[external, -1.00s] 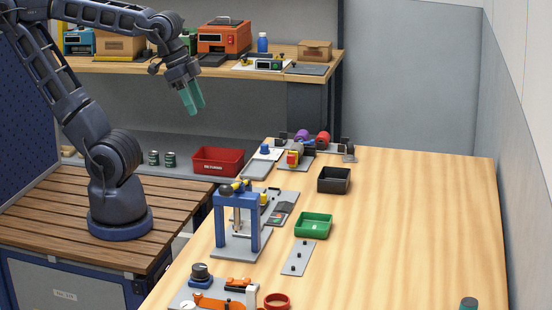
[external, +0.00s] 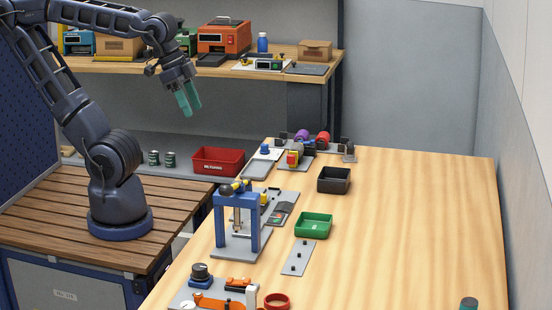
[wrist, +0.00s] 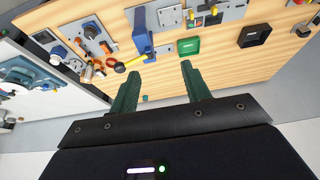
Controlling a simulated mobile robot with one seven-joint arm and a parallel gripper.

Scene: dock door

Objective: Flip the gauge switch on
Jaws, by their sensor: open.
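I cannot tell for certain which part is the gauge switch. A small dark unit with a green display (external: 269,64) sits on a white plate on the back shelf, and its switch is too small to make out. A round white dial (external: 188,305) shows at the near edge of the bench, partly cut off by the picture's bottom. My gripper (external: 189,99) hangs in the air in front of the back shelf, fingers down, apart from everything. In the wrist view its two green fingers (wrist: 161,72) are spread with nothing between them.
The wooden bench (external: 410,220) has free room on its right. A blue press (external: 237,215), a green tray (external: 313,226) and a black tray (external: 334,180) stand on it. A red bin (external: 218,161) lies below the shelf. An orange box (external: 224,38) stands on the back shelf.

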